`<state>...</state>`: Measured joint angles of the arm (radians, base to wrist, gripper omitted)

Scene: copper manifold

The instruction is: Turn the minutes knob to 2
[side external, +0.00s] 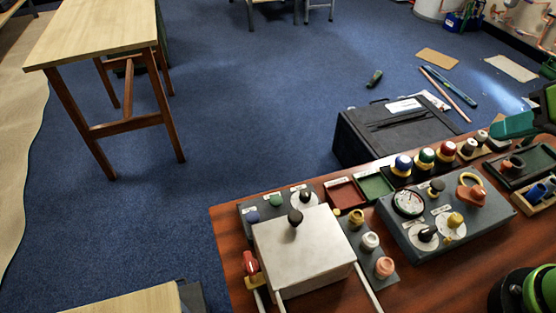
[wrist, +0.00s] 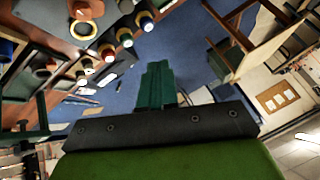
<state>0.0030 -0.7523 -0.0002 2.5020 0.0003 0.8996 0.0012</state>
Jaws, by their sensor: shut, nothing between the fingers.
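A grey control box (side external: 445,218) on the red-brown bench carries a round gauge (side external: 408,203), a black knob (side external: 427,234) and a yellow knob (side external: 454,220) on white dials, and an orange handle (side external: 471,190). Another black knob on a white dial (side external: 304,197) sits on the panel behind a pale metal box. The labels are too small to read, so I cannot tell which is the minutes knob or where it points. My gripper (side external: 496,131) is at the right edge, above the bench's back part, apart from these knobs. In the wrist view its teal fingers (wrist: 158,72) are shut and empty.
The pale metal box (side external: 302,245) with a black top knob stands front left. Red and green trays (side external: 374,185) and a row of coloured buttons (side external: 425,157) line the bench's back. A black case (side external: 385,135) stands behind. The blue floor beyond is mostly open.

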